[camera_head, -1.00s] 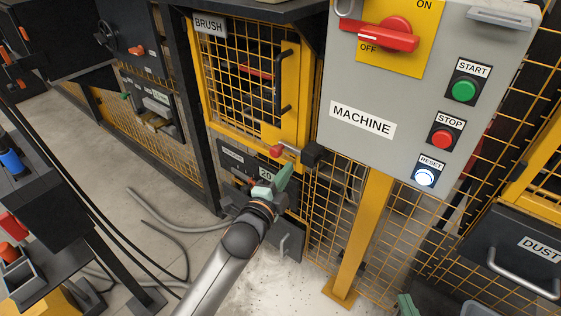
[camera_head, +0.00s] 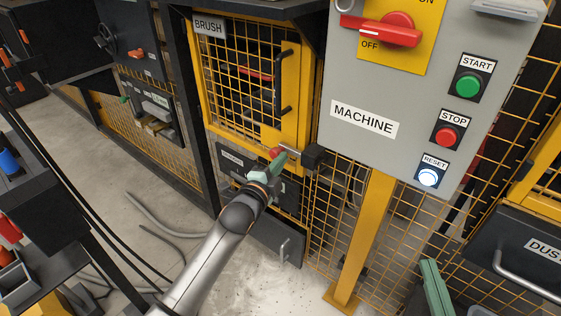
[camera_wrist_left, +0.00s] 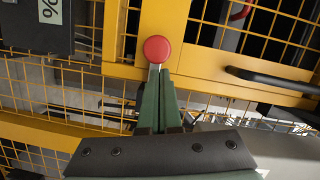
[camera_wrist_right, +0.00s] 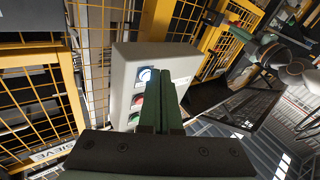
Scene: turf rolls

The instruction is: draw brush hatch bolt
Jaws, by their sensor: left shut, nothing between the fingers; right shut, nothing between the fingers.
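The brush hatch (camera_head: 250,85) is a yellow-framed mesh door under a BRUSH sign (camera_head: 209,26), with a dark vertical handle (camera_head: 283,80). It looks closed. Its bolt has a red knob (camera_head: 274,153) at the lower edge of the frame; the knob also shows in the left wrist view (camera_wrist_left: 157,49). My left gripper (camera_head: 278,166) is shut and empty. Its tips are right at the knob, and I cannot tell whether they touch it. My right gripper (camera_head: 430,270) is shut and empty at the lower right, before the fence; its fingers show in the right wrist view (camera_wrist_right: 157,72).
The grey MACHINE panel (camera_head: 350,90) on a yellow post (camera_head: 362,240) stands right of the hatch, with a red switch, START, STOP and a lit RESET button. A dark DUST drawer (camera_head: 510,260) is at the right. A dark cart stands at the left.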

